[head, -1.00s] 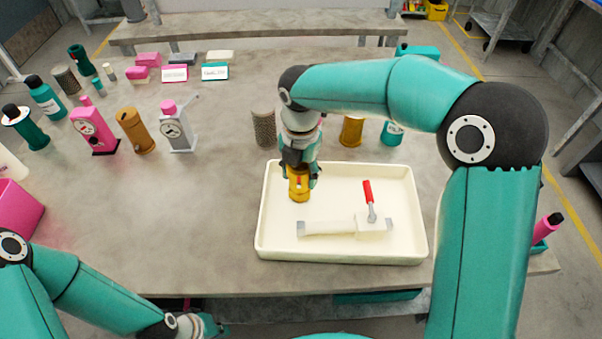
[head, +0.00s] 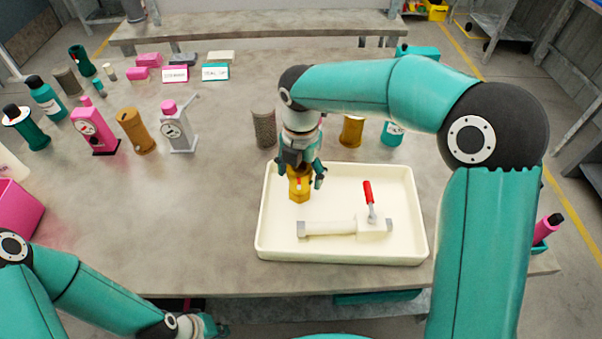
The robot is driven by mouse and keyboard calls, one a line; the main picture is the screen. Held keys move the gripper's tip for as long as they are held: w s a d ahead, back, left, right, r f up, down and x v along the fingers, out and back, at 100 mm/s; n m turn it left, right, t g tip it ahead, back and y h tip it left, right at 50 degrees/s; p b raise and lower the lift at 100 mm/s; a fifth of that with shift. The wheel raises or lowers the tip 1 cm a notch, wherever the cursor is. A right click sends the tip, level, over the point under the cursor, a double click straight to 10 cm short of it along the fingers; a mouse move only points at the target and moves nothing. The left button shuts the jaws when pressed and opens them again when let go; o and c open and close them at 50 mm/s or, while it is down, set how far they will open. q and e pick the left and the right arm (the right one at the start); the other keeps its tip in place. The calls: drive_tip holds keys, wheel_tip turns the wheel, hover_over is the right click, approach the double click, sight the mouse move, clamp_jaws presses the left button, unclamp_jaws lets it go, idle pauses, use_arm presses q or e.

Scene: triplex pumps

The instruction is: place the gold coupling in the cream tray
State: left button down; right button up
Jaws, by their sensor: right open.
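The gold coupling (head: 299,190) stands inside the cream tray (head: 262,225), near its back left corner. My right gripper (head: 301,180) is directly above the coupling with its fingers spread open on either side of it. The fingers partly hide the coupling's top. My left gripper (head: 212,326) is low at the bottom edge, in front of the table and far from the tray. It is too small and partly cut off to show its opening.
A white valve-like part with a red handle (head: 369,192) lies in the tray's front right half. A grey mesh cylinder (head: 264,128), a gold cylinder (head: 352,131) and a teal-and-white container (head: 392,133) stand behind the tray. Pumps stand at left; the table's middle left is clear.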

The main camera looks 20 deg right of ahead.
wheel_tip(320, 180, up, 12)
drive_tip(key=p, duration=0.1)
drive_tip(key=shift+f, duration=0.15)
idle(0.6)
